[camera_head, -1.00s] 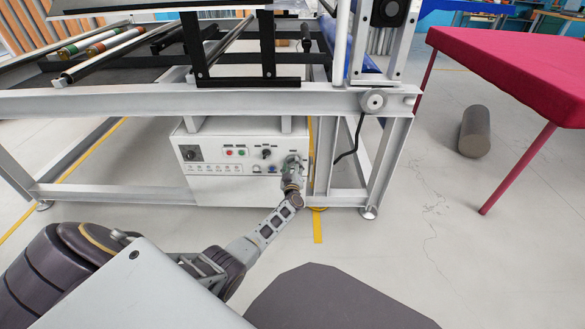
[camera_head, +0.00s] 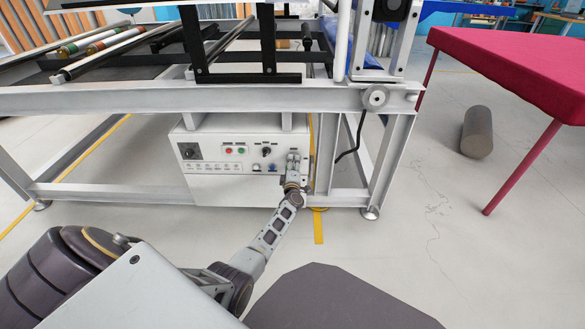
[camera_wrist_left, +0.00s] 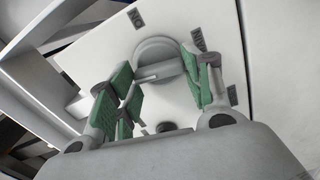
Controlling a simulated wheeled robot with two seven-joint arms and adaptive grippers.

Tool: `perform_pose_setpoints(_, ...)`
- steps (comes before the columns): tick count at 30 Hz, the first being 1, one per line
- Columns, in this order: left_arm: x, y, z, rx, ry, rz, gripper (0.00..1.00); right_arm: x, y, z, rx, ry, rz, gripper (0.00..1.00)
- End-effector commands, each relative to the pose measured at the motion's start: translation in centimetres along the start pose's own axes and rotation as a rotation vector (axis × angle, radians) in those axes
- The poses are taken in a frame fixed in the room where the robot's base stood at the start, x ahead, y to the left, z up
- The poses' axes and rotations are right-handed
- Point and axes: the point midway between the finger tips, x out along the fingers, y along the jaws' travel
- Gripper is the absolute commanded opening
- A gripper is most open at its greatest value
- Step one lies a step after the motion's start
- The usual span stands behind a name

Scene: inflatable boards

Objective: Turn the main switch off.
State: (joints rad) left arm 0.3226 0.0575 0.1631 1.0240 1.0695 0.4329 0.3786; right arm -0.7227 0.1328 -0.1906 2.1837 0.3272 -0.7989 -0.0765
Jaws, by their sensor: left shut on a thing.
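The white control box (camera_head: 225,190) sits low under the machine frame. The main switch (camera_wrist_left: 156,56) is a round grey knob with a raised bar, on the box's white panel, with labels reading "ON" and "MAIN" beside it in the left wrist view. My left gripper (camera_head: 294,163) is at the right end of the box's front in the head view and hides the switch there. In the left wrist view my left gripper (camera_wrist_left: 165,78) has its green-padded fingers on either side of the knob, shut on it. My right gripper is not in view.
Red and green buttons (camera_head: 235,151) and a black selector (camera_head: 266,151) are left of the gripper. A frame leg (camera_head: 390,165) and a black cable (camera_head: 350,150) stand to the right. A red table (camera_head: 510,65) and a grey cylinder (camera_head: 477,132) are farther right.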

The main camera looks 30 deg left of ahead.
Motion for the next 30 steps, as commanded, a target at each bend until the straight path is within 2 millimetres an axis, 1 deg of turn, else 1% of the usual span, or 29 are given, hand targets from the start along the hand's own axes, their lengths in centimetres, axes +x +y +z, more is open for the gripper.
perform_pose_setpoints(1,-0.09,-0.30,0.06,-0.031,0.000,-0.002,0.26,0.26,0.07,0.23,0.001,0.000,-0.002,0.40)
perform_pose_setpoints(4,-0.10,-0.33,0.05,-0.088,0.000,-0.002,0.26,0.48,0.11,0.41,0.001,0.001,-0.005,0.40)
perform_pose_setpoints(10,-0.08,-0.33,0.00,-0.159,0.000,-0.003,0.26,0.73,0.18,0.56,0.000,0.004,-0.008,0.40)
perform_pose_setpoints(25,-0.07,-0.28,-0.01,-0.184,0.001,-0.003,0.26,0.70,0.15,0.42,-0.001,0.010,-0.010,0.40)
perform_pose_setpoints(26,-0.07,-0.28,-0.01,-0.184,0.001,-0.003,0.52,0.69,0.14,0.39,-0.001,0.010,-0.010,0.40)
perform_pose_setpoints(30,-0.06,-0.24,-0.01,-0.183,0.000,-0.002,0.70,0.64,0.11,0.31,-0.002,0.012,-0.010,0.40)
